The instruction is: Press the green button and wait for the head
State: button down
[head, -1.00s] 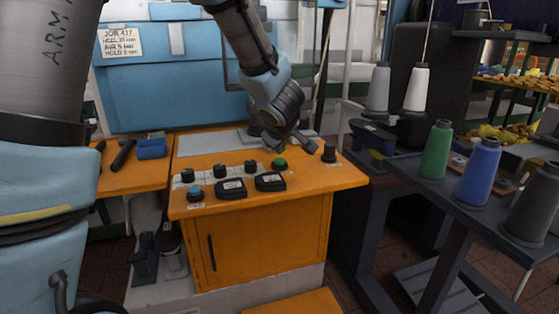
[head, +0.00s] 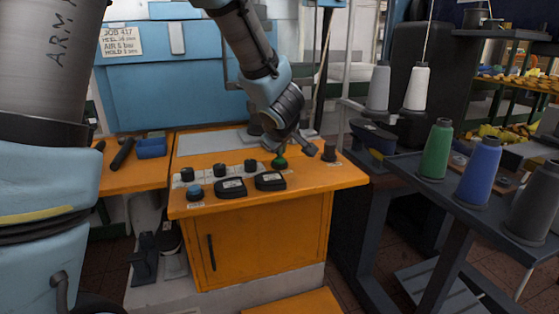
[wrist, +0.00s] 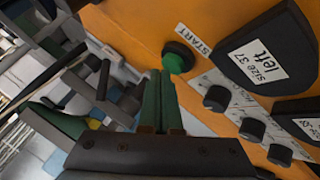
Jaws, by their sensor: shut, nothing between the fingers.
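The green button (head: 280,162) sits on the right part of the orange control desk top (head: 300,185). In the wrist view the green button (wrist: 177,58) has a black collar and a "START" label beside it. I cannot make out the machine's head clearly.
Two black pads (head: 232,187) with size labels, several black knobs (head: 187,174) and a blue button (head: 195,193) share the desk. Thread cones (head: 438,150) stand on a dark table at right.

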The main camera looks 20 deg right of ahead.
aim_at(280, 161)
jog(key=shift+f+b, duration=0.35)
jog(key=shift+f, duration=0.15)
dwell(0.7)
jog(key=shift+r, duration=0.1)
jog(key=shift+r+p, duration=0.9)
jog(key=shift+p, duration=0.2)
notch_tip(280, 161, up, 5)
jog(key=p, duration=0.5)
jog(key=shift+p, duration=0.3)
jog(key=shift+a, duration=0.1)
